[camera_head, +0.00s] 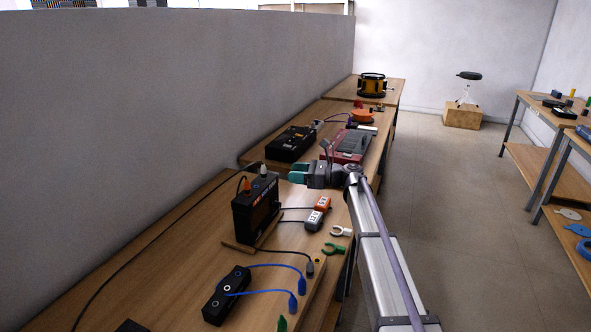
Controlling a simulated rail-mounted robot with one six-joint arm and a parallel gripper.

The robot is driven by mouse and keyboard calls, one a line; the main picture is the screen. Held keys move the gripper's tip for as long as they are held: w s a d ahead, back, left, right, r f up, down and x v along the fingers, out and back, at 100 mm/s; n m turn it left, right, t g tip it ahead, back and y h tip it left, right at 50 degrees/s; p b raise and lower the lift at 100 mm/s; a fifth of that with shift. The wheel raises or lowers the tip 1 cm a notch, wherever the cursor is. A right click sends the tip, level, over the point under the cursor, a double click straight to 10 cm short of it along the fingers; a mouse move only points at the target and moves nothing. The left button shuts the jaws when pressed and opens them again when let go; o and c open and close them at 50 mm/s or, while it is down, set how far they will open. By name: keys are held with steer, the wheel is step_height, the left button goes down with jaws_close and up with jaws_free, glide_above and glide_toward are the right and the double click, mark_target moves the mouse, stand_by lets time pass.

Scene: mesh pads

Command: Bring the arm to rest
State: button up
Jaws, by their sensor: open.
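My gripper (297,172) has teal fingertips and a grey body. It is held above the long wooden workbench (140,262), just right of and beyond the black box with orange marks (256,210). Its jaws point left and look empty. My arm extends from the lower right edge of the view up to the gripper, along the bench's right side. The exact gap between the fingers is small in this view.
A black box with sockets (226,296) and blue-plugged leads lie in front. A black case (291,143) and a red device (354,145) sit beyond the gripper. A grey wall (150,110) borders the bench on the left. The aisle floor (450,220) is clear.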

steer(key=s+d+f+n+h+p, duration=0.1)
steer(key=s+f+n+h+p, duration=0.1)
steer(key=s, duration=0.5)
steer(key=s+d+f+n+g+h+p, duration=0.1)
steer(key=s+n+h, duration=0.3)
steer(key=s, duration=0.4)
steer(key=s+d+f+n+g+h+p, duration=0.1)
steer(key=s+f+n+h+p, duration=0.2)
steer(key=s+n, duration=0.2)
steer(key=shift+s+d+f, duration=0.15)
steer(key=shift+s+d, duration=0.05)
steer(key=shift+s, duration=0.7)
steer(key=shift+s+d+f, duration=0.1)
steer(key=shift+s+d, duration=0.1)
steer(key=shift+s, duration=0.65)
steer(key=s+d+n+h+p, duration=0.1)
steer(key=s+d+n+h, duration=0.3)
steer(key=s, duration=0.4)
steer(key=s+d+f+n+g+h+p, duration=0.1)
steer(key=s+d+n+h, duration=0.3)
steer(key=s, duration=0.4)
steer(key=d+n, duration=0.1)
steer(key=d, duration=0.1)
steer(key=shift+d+f+h+p, duration=0.3)
steer(key=shift+d+p, duration=0.1)
step_height(320, 180, down, 33)
steer(key=b, duration=3.3)
steer(key=shift+f, duration=0.15)
steer(key=shift+c, duration=0.4)
